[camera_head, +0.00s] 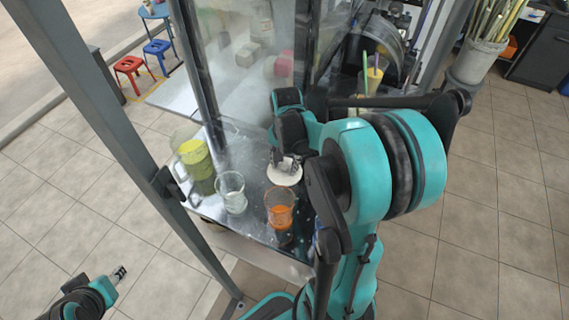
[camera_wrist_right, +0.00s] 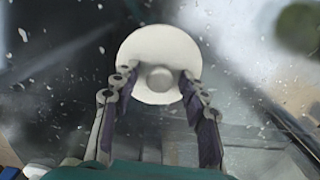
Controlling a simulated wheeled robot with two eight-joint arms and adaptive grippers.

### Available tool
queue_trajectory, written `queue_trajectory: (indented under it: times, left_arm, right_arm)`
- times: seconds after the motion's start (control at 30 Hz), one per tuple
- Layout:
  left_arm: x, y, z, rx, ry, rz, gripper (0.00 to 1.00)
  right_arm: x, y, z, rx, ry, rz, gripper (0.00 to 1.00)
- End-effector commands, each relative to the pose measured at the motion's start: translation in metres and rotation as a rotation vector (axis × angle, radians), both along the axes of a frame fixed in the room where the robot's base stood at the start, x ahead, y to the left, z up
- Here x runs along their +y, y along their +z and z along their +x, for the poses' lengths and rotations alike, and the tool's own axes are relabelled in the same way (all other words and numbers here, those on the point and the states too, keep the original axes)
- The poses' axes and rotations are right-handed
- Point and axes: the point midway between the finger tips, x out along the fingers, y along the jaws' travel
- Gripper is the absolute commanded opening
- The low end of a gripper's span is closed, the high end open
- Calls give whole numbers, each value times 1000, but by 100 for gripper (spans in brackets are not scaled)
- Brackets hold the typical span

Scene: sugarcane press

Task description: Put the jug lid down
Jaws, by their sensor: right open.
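The jug lid (camera_head: 285,176) is a white disc lying on the metal table top (camera_head: 248,185). In the right wrist view the lid (camera_wrist_right: 158,45) shows its round grey knob (camera_wrist_right: 160,78) facing the camera. My right gripper (camera_head: 287,163) is over the lid. In the wrist view its fingers (camera_wrist_right: 157,82) are open, one on each side of the knob, with gaps beside it. A clear jug with yellow-green liquid (camera_head: 197,165) stands at the table's left with its top uncovered. My left gripper (camera_head: 119,273) is far from the table at lower left; its finger opening is too small to judge.
An empty-looking clear glass (camera_head: 231,192) and a glass with orange drink (camera_head: 280,206) stand near the table's front edge, close to the lid. A glass panel (camera_head: 240,60) rises behind. A grey post (camera_head: 125,125) crosses the left side.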

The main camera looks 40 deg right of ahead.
Motion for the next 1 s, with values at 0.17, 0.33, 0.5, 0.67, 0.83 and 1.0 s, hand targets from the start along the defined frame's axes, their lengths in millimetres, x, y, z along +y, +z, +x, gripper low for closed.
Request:
queue_trajectory:
  times: [0.17,0.33,0.5,0.67,0.83,1.0]
  left_arm:
    - [0,8,0,0,0,0,40]
    - [0,21,0,0,0,0,40]
    - [0,31,0,0,0,0,40]
    - [0,36,0,0,0,0,40]
    - [0,37,0,0,0,0,40]
    - [0,37,0,0,0,0,40]
  right_arm:
    - [0,18,0,0,0,0,44]
    - [-1,56,-1,0,0,0,44]
    - [-1,92,-1,0,0,0,44]
    - [-1,115,-1,0,0,0,44]
    - [7,125,-3,-18,37,-8,44]
    - [54,134,-14,-141,286,-75,44]
